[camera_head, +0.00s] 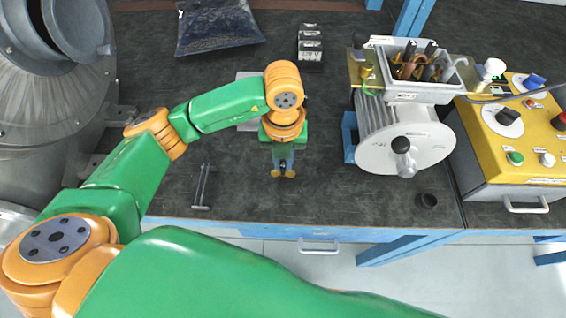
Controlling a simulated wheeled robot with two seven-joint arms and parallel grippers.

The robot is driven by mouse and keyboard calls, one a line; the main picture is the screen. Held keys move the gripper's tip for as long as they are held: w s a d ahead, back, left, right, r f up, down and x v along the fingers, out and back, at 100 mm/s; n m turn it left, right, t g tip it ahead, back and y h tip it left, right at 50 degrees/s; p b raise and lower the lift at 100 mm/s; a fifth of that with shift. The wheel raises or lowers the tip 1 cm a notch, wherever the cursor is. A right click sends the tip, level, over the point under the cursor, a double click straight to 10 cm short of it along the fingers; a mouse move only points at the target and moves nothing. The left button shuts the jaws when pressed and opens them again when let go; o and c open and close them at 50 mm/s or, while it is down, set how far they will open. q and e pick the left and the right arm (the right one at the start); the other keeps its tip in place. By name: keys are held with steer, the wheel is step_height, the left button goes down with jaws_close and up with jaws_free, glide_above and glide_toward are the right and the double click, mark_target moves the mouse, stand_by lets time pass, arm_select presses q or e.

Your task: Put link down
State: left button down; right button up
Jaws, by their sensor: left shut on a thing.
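My left gripper (283,168) reaches down over the front middle of the bench and is shut. A small brass-coloured piece, which looks like the link (290,174), shows at its fingertips, with dark parts between its ends. Most of it is hidden by the fingers, and I cannot tell whether it touches the bench top. The motor's open terminal box (411,76), with dark and copper-coloured parts inside, stands to the right of the gripper. My right gripper is not in view.
A dark grey bar-shaped part (203,187) lies left of the gripper. A grey motor (385,150) and yellow control box (510,145) stand right, a large blower (50,110) left.

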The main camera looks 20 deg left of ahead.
mark_target(283, 166)
arm_select(q)
steer(key=shift+f, duration=0.9)
steer(key=shift+f+b, duration=0.4)
steer(key=c, duration=0.9)
jaws_free()
steer(key=shift+r, duration=0.1)
steer(key=shift+o, duration=0.2)
steer(key=shift+r, duration=0.15)
step_height(283, 166, up, 12)
steer(key=p, duration=0.1)
steer(key=shift+r, duration=0.2)
